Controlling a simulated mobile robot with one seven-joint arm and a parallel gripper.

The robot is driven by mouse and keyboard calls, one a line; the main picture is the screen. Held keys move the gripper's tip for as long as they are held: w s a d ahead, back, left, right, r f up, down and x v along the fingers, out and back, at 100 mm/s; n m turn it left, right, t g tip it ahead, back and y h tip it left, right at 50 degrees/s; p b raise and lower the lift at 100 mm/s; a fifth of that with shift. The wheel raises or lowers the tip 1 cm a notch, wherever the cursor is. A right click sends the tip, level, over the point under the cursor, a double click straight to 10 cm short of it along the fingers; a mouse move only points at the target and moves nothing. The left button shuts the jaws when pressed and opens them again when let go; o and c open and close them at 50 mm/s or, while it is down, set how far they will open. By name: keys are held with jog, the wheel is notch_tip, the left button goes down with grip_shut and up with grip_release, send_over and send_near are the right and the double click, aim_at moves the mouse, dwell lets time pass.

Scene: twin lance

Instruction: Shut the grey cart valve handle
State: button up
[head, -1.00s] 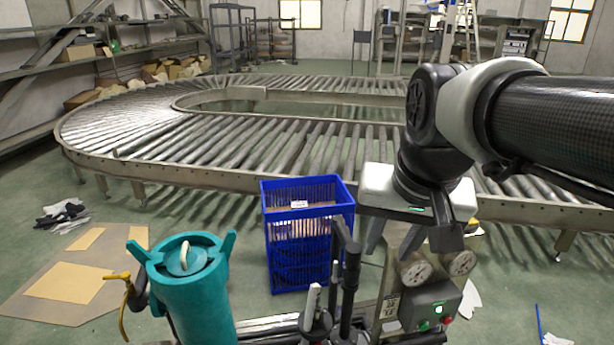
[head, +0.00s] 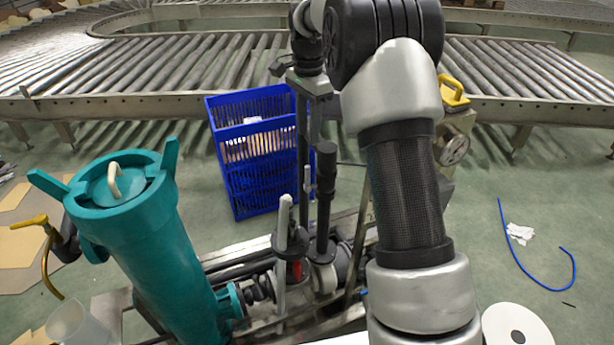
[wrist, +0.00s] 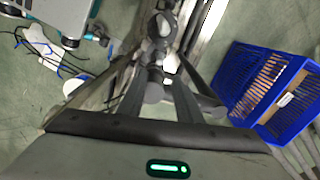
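A light grey upright lever (head: 284,220), which looks like the grey cart valve handle, stands on the cart's pipework in the head view. A taller black handle (head: 326,175) stands to its right. My gripper (wrist: 160,76) points down over the cart; in the wrist view its two dark fingers are apart with a gap between them. Grey valve parts (wrist: 158,28) show beyond and between the fingers. In the head view my gripper's body (head: 310,84) is above and behind the levers. I cannot tell whether a finger touches anything.
A teal canister (head: 150,245) with a yellow-handled valve (head: 30,222) stands left of the levers. A blue crate (head: 250,150) is on the floor behind; it also shows in the wrist view (wrist: 265,95). A roller conveyor (head: 150,75) crosses the back. A blue hose (head: 505,225) lies right.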

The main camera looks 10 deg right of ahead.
aim_at(308, 185)
notch_tip(308, 185, down, 16)
jog(key=b, duration=0.3)
jog(key=shift+r, duration=0.2)
grip_shut()
